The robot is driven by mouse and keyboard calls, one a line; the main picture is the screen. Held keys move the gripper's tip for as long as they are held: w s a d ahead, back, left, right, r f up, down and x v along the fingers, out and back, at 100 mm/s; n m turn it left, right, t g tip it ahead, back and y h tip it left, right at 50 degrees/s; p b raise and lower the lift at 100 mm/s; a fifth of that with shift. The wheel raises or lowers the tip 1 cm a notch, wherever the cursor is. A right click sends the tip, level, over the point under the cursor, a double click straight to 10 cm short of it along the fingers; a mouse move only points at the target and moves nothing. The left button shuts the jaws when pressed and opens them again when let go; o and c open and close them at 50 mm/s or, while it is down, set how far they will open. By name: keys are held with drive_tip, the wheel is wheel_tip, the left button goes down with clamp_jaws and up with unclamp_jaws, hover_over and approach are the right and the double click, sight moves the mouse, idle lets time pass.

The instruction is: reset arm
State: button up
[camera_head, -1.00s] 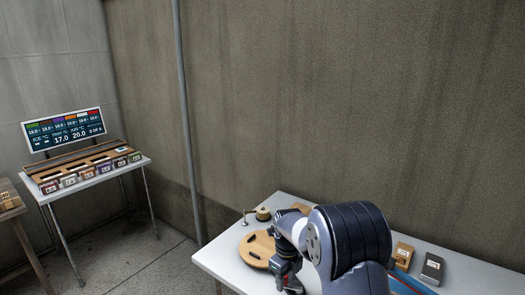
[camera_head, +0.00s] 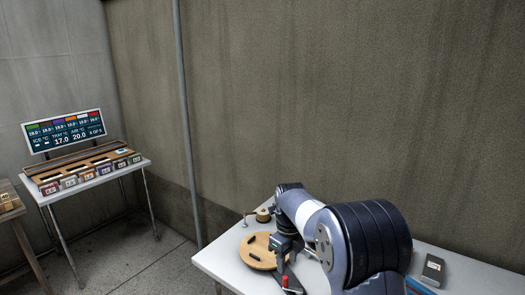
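My arm reaches over the white table (camera_head: 226,266) from the lower right. Its wrist bends down to my gripper (camera_head: 286,268), which is small and dark in this view. The gripper is over or beside the right part of a round wooden board (camera_head: 256,255) with dark slots. A small red part shows at the gripper's lower end; I cannot tell whether it belongs to the gripper or to a held thing. The fingertips are too small to tell open from shut.
A small brass-coloured item (camera_head: 263,214) stands behind the board. A dark grey box (camera_head: 433,269) lies right of my arm. At the left, another table (camera_head: 96,181) carries a wooden rack (camera_head: 75,166) with coloured boxes and a display screen (camera_head: 65,130). Bare floor lies between the tables.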

sight(286, 283)
wheel_tip(286, 283, up, 2)
drive_tip(key=shift+r, duration=0.2)
wheel_tip(286, 283, down, 10)
drive_tip(key=shift+s+f, duration=0.1)
drive_tip(key=shift+f, duration=0.1)
drive_tip(key=shift+s+a+n, duration=0.1)
drive_tip(key=shift+s+n, duration=0.25)
drive_tip(key=shift+n, duration=0.6)
drive_tip(key=shift+s+a+n, duration=0.1)
drive_tip(key=shift+s+n, duration=0.2)
drive_tip(key=shift+n, duration=0.65)
drive_tip(key=shift+d, duration=0.1)
